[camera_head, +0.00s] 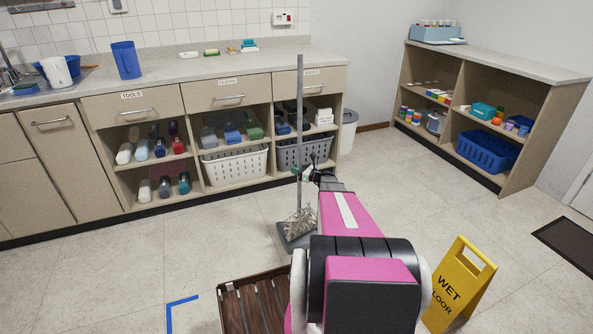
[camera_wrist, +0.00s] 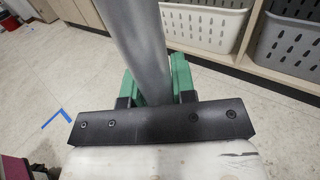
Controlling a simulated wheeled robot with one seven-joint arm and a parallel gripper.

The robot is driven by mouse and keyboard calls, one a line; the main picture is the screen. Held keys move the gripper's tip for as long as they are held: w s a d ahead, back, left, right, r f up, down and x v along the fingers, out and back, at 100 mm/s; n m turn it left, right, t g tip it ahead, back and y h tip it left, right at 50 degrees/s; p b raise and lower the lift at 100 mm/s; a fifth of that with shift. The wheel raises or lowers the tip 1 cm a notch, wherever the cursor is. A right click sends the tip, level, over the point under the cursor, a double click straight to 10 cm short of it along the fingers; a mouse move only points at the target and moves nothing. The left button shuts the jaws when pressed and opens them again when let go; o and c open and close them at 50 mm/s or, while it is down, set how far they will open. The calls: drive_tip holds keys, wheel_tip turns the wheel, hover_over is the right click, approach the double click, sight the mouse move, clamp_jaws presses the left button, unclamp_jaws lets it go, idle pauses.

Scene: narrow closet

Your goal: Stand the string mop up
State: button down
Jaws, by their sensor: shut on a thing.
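The string mop (camera_head: 300,110) stands upright in the head view, with its long grey handle rising past the counter front. Its grey string head (camera_head: 299,224) is at the bottom, on or just over a dark flat base (camera_head: 290,240) on the floor; I cannot tell whether they touch. My gripper (camera_head: 305,173) is at the lower part of the handle. In the wrist view the grey handle (camera_wrist: 145,45) runs between the green fingers of my gripper (camera_wrist: 158,85), which are shut on it. The mop head is out of the wrist view.
A yellow wet-floor sign (camera_head: 459,285) stands at the right front. A brown slatted wooden thing (camera_head: 255,303) and blue floor tape (camera_head: 180,302) are at the front left. The counter with shelves (camera_head: 225,93) is behind the mop. A white bin (camera_head: 348,133) stands at its right end. Floor is clear right of centre.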

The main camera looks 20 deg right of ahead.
drive_tip(key=shift+f, duration=0.4)
drive_tip(key=c, duration=0.9)
unclamp_jaws()
drive_tip(key=shift+o, duration=0.2)
drive_tip(key=shift+f, duration=0.1)
drive_tip(key=v, duration=1.1)
drive_tip(key=s+a+r+n+g, duration=0.2)
drive_tip(key=s+a+n+g, duration=0.4)
drive_tip(key=a, duration=0.5)
drive_tip(key=s+a+r+n+g, duration=0.1)
drive_tip(key=s+a+n+g, duration=0.3)
drive_tip(key=a+n, duration=0.5)
drive_tip(key=s+a+r+n+g+h, duration=0.2)
drive_tip(key=s+a+r+n+h, duration=0.1)
drive_tip(key=s, duration=0.5)
drive_tip(key=s+a+r+n+g+h, duration=0.2)
drive_tip(key=s+a+r+n+h, duration=0.1)
drive_tip(key=s+a+n+h, duration=0.3)
drive_tip(key=s+n+h, duration=0.2)
drive_tip(key=n, duration=0.2)
drive_tip(key=shift+s+r, duration=0.2)
drive_tip(key=shift+s, duration=0.1)
